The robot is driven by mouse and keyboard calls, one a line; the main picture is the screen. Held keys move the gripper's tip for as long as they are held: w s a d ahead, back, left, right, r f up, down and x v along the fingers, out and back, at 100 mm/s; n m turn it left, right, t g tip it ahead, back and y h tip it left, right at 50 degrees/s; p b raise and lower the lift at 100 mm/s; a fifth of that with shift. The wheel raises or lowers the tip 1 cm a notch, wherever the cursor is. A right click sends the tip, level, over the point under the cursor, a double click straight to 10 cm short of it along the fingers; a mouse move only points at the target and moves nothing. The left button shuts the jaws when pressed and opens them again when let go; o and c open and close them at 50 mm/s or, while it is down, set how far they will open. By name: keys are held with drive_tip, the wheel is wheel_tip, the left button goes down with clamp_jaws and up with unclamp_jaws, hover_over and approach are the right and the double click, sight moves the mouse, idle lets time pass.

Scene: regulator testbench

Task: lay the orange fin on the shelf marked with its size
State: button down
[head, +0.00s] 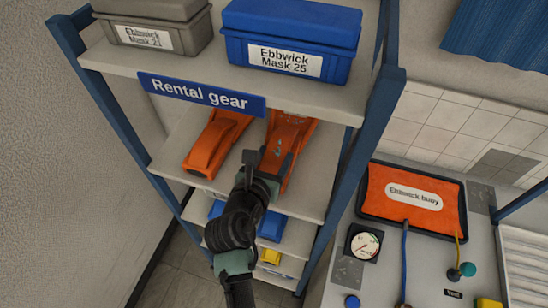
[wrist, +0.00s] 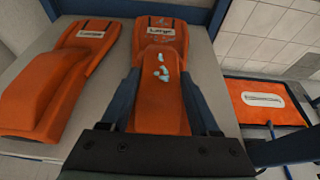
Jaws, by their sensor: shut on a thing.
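My gripper (head: 266,172) reaches into the second shelf (head: 172,158) of the blue-framed rack. It is shut on an orange fin (head: 291,136), its dark fingers on both sides of the fin in the wrist view. This held fin (wrist: 160,80) has pale scuffs and a label that seems to read "Large". It lies flat on or just above the shelf; I cannot tell which. A second orange fin (head: 214,146), also labelled "Large" in the wrist view (wrist: 70,75), lies to its left, apart from it. The shelf's edge label (head: 216,194) is mostly hidden by my arm.
Above is a "Rental gear" sign (head: 202,94), with a grey box (head: 180,20) and a blue "Ebbwick Mask 25" box (head: 275,50) on the top shelf. Blue (head: 271,228) and yellow (head: 271,256) items sit lower. Blue rack posts stand close on both sides. A bench with an orange tray (head: 375,215) is at right.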

drive_tip(key=shift+w+f, duration=0.25)
drive_tip(key=shift+f, duration=0.55)
drive_tip(key=shift+c, duration=0.6)
unclamp_jaws()
drive_tip(key=shift+s, duration=0.1)
drive_tip(key=v, duration=1.2)
drive_tip(key=shift+b, duration=0.35)
